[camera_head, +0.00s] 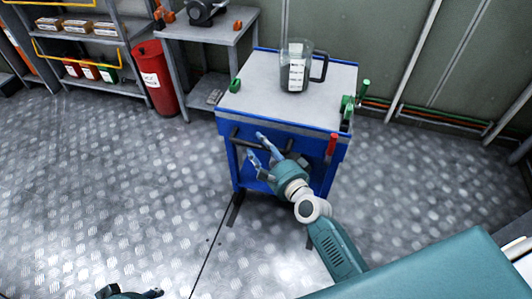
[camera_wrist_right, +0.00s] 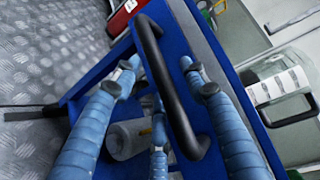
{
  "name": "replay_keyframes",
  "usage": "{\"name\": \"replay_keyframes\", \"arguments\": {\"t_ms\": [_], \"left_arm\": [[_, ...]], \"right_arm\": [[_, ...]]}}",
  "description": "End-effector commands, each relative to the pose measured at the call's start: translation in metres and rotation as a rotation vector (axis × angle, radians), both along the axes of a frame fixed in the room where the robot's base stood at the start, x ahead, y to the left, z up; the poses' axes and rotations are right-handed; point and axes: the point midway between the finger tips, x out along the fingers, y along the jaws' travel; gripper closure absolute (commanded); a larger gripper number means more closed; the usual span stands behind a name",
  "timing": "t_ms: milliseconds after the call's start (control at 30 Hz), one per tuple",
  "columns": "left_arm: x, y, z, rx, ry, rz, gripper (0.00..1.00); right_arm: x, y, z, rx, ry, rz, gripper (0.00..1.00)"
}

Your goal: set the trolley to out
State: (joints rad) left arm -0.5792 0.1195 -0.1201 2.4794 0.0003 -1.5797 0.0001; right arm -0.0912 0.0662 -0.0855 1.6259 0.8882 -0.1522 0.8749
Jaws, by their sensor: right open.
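The trolley (camera_head: 290,125) is blue with a pale grey top and stands near the back wall. A black bar handle (camera_head: 277,145) runs across its front; it also shows large in the right wrist view (camera_wrist_right: 168,85). My right gripper (camera_head: 257,147) is at the trolley's front, open. In the wrist view its blue fingers (camera_wrist_right: 162,80) lie on both sides of the handle, with the bar between them; whether they touch it cannot be told. My left gripper (camera_head: 132,292) is only partly in view at the bottom edge, and its jaws are not clear.
A clear measuring jug (camera_head: 296,68) stands on the trolley top. A red lever (camera_head: 332,145) and green fittings (camera_head: 347,106) are at its right side. A red bin (camera_head: 156,78), a grey table (camera_head: 212,33) and shelves (camera_head: 90,38) stand at the back left. The floor (camera_head: 100,190) left of the trolley is clear.

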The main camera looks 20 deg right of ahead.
Motion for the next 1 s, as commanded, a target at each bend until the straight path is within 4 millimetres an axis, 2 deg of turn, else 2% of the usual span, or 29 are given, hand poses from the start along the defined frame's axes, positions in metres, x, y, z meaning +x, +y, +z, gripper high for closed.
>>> {"name": "replay_keyframes", "arguments": {"t_ms": [167,400,600,767,1000], "left_arm": [[0.000,0.000,0.000,0.000,0.000,0.000,0.59],[0.000,0.000,0.000,0.001,0.000,0.000,0.59],[0.000,0.000,0.000,0.001,0.001,-0.001,0.59],[0.000,0.000,0.000,0.001,0.001,-0.001,0.59],[0.000,0.000,0.000,0.001,0.001,0.000,0.59]], "right_arm": [[-0.025,-0.005,0.002,-0.001,0.003,-0.001,0.57],[-0.076,-0.016,0.009,-0.002,0.004,0.001,0.57],[-0.105,-0.022,0.014,-0.002,0.004,0.001,0.57],[-0.114,-0.023,0.016,-0.001,0.003,0.000,0.57],[-0.115,-0.023,0.016,0.001,0.002,0.000,0.57]]}}
